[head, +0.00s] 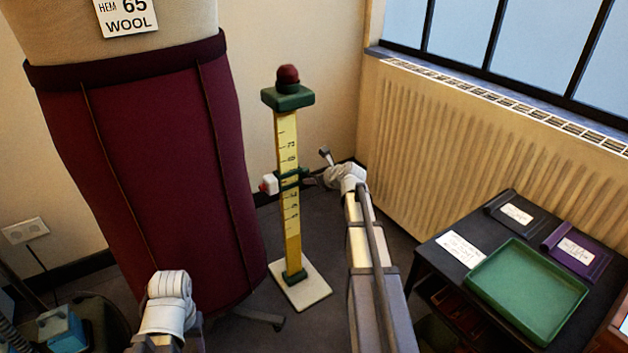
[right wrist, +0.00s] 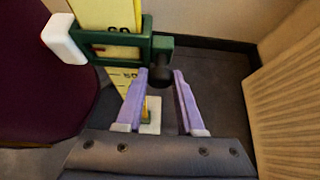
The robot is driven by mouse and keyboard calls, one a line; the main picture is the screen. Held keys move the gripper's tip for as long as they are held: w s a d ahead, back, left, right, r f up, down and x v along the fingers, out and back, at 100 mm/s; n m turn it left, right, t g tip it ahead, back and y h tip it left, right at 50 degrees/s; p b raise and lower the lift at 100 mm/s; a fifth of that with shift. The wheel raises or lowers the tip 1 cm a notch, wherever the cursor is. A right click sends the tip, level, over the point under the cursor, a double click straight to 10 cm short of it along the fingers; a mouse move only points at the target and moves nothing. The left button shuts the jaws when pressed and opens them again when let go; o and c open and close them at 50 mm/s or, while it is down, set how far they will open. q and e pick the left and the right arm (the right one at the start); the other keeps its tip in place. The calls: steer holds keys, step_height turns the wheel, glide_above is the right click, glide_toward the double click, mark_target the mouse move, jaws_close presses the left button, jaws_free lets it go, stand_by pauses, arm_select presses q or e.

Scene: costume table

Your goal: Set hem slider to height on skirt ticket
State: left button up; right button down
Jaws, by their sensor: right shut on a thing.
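The skirt ticket (head: 126,15) reads HEM 65 WOOL and hangs above the maroon skirt (head: 165,165) on a dress form. The yellow hem ruler (head: 291,215) stands upright to the right of the skirt. Its green slider (head: 292,174), with a white block on the left, sits partway up; it also shows in the right wrist view (right wrist: 125,48), near the 60 mark and above the 50. My right gripper (head: 312,181) is at the slider's right side, its lavender fingers (right wrist: 163,76) shut on the slider's dark knob (right wrist: 160,78). My left gripper is out of sight; only its arm shows.
The ruler has a white base (head: 301,288) on the floor and a green top with a red knob (head: 288,76). A ribbed radiator (head: 470,150) lines the right wall. A dark table with a green tray (head: 528,296) and cards stands at the lower right.

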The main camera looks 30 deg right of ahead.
step_height(320, 180, up, 7)
steer(key=p, duration=0.6)
steer(key=shift+r+p, duration=0.45)
steer(key=shift+p, duration=0.1)
steer(key=shift+c, duration=2.2)
jaws_free()
steer(key=shift+s+r, duration=0.1)
